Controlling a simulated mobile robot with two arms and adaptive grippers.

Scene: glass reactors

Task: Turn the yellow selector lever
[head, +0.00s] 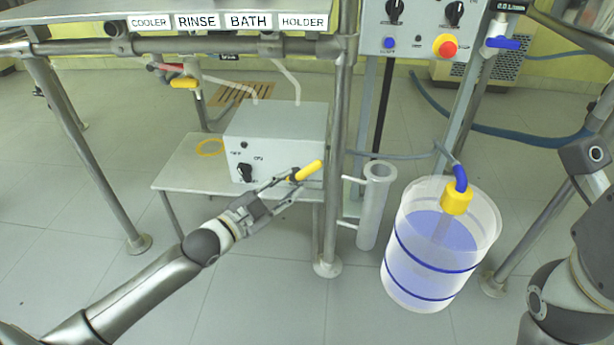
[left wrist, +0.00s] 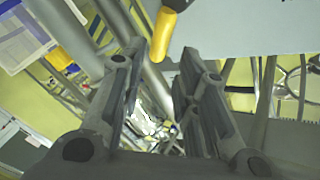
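The yellow lever (head: 308,170) shows at the fingertips of my left gripper (head: 291,180), in front of the grey box. In the left wrist view the yellow lever (left wrist: 163,36) lies at the upper middle, by the gap between the fingertips of my left gripper (left wrist: 163,57). The two fingers are apart, so the gripper is open. I cannot tell whether either finger touches the lever. The lever's mount is hard to make out. My right arm (head: 575,285) shows at the right edge, but its gripper is not in view.
A grey box (head: 280,130) with a black knob stands on a low shelf (head: 180,178). Another yellow handle (head: 184,84) is under the labelled rail. A metal post (head: 337,150), a clear cylinder (head: 376,205) and a bucket of blue liquid (head: 415,265) stand to the right.

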